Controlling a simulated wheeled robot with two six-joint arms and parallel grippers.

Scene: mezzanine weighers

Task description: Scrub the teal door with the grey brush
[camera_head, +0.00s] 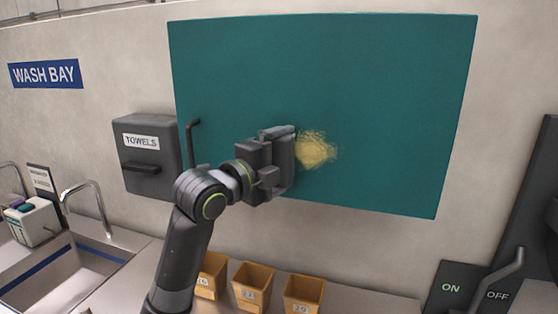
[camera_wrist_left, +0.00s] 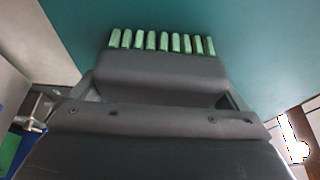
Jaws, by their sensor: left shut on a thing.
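The teal door (camera_head: 390,90) is a large flat panel on the back wall, with a dark handle at its lower left. A yellowish smear (camera_head: 317,149) marks its lower middle. My left gripper (camera_head: 281,160) is in front of the door, just left of the smear. It is shut on the grey brush (camera_wrist_left: 160,75), whose grey block and row of green bristles show in the left wrist view. The bristles point toward the teal surface; I cannot tell whether they touch it. In the head view the gripper and arm mostly hide the brush. My right gripper is not in view.
A grey towel dispenser (camera_head: 146,157) hangs left of the door. Below are a sink (camera_head: 75,272) with taps and several small orange bins (camera_head: 252,287) on the counter. A dark panel with an ON/OFF lever (camera_head: 497,278) stands at the right.

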